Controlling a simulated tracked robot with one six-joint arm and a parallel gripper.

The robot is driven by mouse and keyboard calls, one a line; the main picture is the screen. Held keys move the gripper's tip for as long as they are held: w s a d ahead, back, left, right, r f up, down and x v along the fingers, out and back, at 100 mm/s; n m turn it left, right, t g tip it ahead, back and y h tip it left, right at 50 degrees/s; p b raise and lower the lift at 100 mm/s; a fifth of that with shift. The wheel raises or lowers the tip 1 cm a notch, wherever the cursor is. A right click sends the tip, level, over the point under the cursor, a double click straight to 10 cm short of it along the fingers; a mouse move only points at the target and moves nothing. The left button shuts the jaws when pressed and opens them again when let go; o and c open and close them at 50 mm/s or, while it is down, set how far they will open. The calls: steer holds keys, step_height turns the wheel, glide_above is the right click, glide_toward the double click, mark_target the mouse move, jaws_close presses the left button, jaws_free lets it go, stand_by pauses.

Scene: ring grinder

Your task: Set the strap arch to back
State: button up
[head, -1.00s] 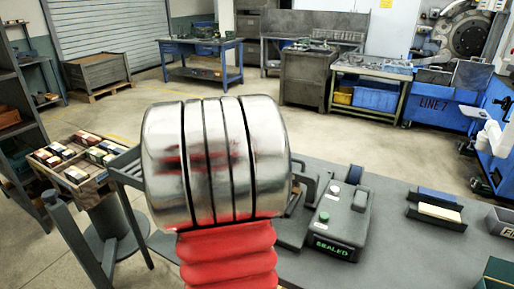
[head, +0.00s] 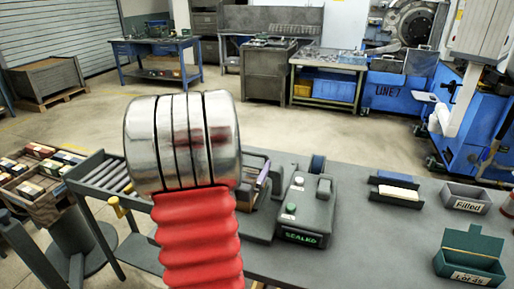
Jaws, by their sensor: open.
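My gripper is outside the picture; no fingers show.
On the grey bench (head: 370,235) stand a blue pad and a white pad (head: 396,195) in holders, a tray marked Filled (head: 466,199) and an open green box (head: 470,255). A roller rack (head: 103,176) and a crate of small boxes (head: 42,178) are left.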

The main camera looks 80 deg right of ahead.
steer(key=s+d, duration=0.1)
steer(key=d, duration=1)
steer(key=shift+c, duration=0.5)
steer(key=c, duration=1.2)
steer(key=shift+w+d, duration=0.1)
steer(key=shift+d, duration=0.05)
